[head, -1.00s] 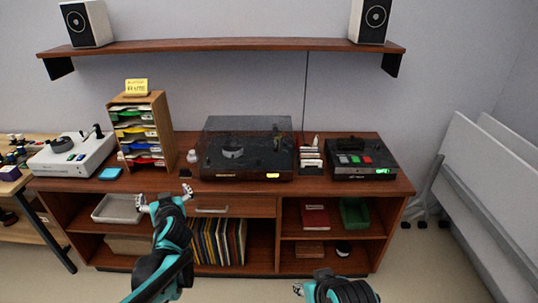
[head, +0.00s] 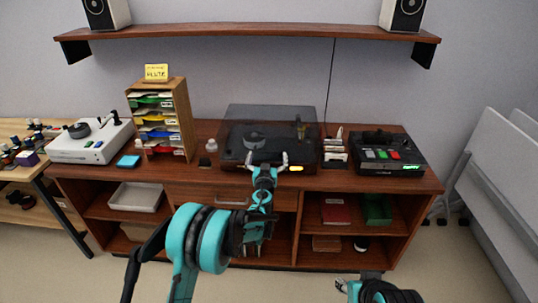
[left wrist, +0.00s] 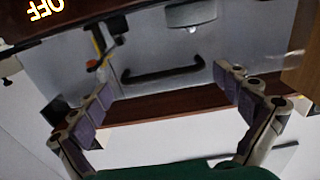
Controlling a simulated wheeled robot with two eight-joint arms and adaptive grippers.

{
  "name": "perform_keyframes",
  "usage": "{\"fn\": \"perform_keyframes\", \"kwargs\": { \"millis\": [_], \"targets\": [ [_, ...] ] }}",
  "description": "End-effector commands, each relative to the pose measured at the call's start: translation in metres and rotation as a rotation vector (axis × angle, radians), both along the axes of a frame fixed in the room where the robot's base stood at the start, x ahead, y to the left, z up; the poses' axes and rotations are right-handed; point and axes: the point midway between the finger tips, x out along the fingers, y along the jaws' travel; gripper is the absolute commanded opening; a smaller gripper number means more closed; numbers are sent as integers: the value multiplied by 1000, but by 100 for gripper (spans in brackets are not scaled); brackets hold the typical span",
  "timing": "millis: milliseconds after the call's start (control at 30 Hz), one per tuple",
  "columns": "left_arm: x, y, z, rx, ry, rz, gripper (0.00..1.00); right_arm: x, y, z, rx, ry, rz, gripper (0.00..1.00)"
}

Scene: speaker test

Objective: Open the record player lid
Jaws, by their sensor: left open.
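The record player (head: 232,163) stands on the wooden cabinet. Its tinted see-through lid (head: 262,118) is down, with a round part and the tonearm visible through it. My left gripper (head: 267,160) is open and empty at the player's front edge, fingers pointing toward it. In the left wrist view, the gripper's fingers (left wrist: 170,112) are spread wide. A black bar handle (left wrist: 163,75), seemingly on the lid, lies beyond and between them. Whether they touch the lid I cannot tell. My right gripper (head: 370,288) is low at the bottom edge, partly cut off.
A mail sorter (head: 178,122) and a white turntable-like device (head: 90,142) stand left of the player. A wall shelf (head: 250,37) with speakers runs above.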

Motion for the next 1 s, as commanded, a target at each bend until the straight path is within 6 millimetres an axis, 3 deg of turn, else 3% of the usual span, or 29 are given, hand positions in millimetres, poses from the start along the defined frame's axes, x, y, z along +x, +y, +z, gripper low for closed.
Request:
{"fn": "perform_keyframes", "kwargs": {
  "millis": [200, 467, 567, 700, 867, 1000],
  "targets": [
    [20, 0, -1, 0, 0, 0, 100, 0, 0, -7, 0, 0, 0, 40],
    [22, 0, 1, 0, 0, 0, 100, 0, 0, -6, 0, 0, 0, 40],
    [22, 0, 1, 0, 0, 0, 79, 0, 0, -6, 0, 0, 0, 40],
    [22, 0, 1, 0, 0, 0, 42, 0, 0, -7, 0, 0, 0, 40],
    [23, 0, 5, 0, 0, -1, 42, 0, 0, -4, 0, 0, 0, 40],
    [26, 0, 20, 0, 0, -1, 42, 0, 0, 5, 0, 0, 0, 40]
  ]
}}
